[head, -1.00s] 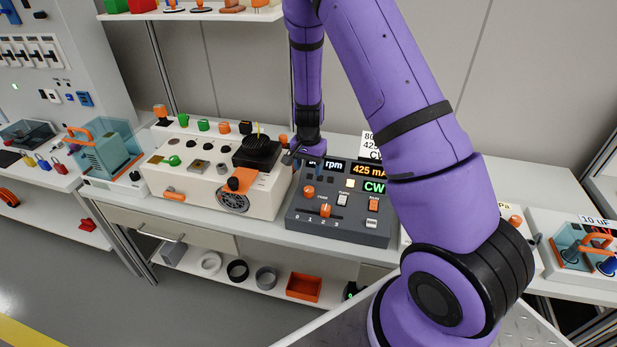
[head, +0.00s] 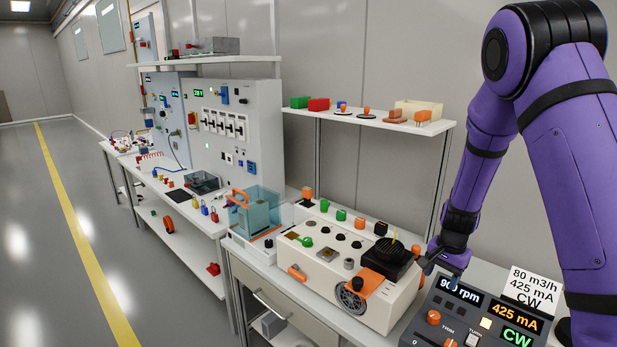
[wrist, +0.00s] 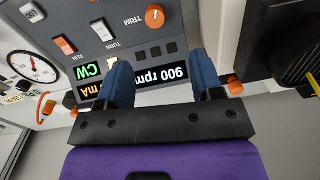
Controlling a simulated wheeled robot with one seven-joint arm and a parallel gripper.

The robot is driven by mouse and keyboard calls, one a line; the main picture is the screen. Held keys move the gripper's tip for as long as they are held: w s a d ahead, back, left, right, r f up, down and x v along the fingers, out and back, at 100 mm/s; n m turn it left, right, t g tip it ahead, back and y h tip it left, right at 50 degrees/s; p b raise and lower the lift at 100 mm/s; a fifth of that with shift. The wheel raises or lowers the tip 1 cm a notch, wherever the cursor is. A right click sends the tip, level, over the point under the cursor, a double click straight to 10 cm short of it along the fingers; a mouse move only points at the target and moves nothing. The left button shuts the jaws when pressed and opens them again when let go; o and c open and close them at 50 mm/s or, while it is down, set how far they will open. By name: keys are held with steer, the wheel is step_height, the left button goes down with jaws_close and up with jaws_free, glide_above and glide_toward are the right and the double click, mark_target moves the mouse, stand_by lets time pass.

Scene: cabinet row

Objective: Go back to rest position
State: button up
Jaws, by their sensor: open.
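My gripper (head: 440,270) hangs over the back left of the dark grey control panel (head: 440,314). In the wrist view my gripper (wrist: 162,80) shows two blue fingers spread apart with nothing between them. The panel (wrist: 120,50) lies beyond the fingers there, with a "900 rpm" display (wrist: 162,77) and a green "CW" display (wrist: 87,70). I cannot tell from the head view how far the fingertips are above the panel. My purple arm fills the right side of the head view.
A beige test box (head: 335,282) with a black round-topped part (head: 388,255) stands left of the panel. A white card (head: 530,287) stands behind the panel. A shelf (head: 370,123) with small parts is above. The floor (head: 150,270) at left is clear.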

steer(key=s+a+r+n+t, duration=0.1)
steer(key=s+a+r+n, duration=0.15)
steer(key=r, duration=0.45)
steer(key=s+a+r+n+y, duration=0.1)
steer(key=s+r, duration=0.3)
steer(key=r, duration=0.4)
steer(key=s+a+r+n+t, duration=0.1)
steer(key=s+a+r, duration=0.1)
steer(key=s+r, duration=0.35)
steer(key=s+r+n+t, duration=0.1)
steer(key=s+r+n, duration=0.1)
steer(key=s+r, duration=0.4)
steer(key=s+a+r+n+t+h, duration=0.1)
steer(key=s+r+n, duration=0.2)
steer(key=s, duration=1)
step_height(320, 180, up, 3)
steer(key=shift+a+r+t, duration=0.1)
steer(key=shift+a+t, duration=0.05)
steer(key=shift+t, duration=0.25)
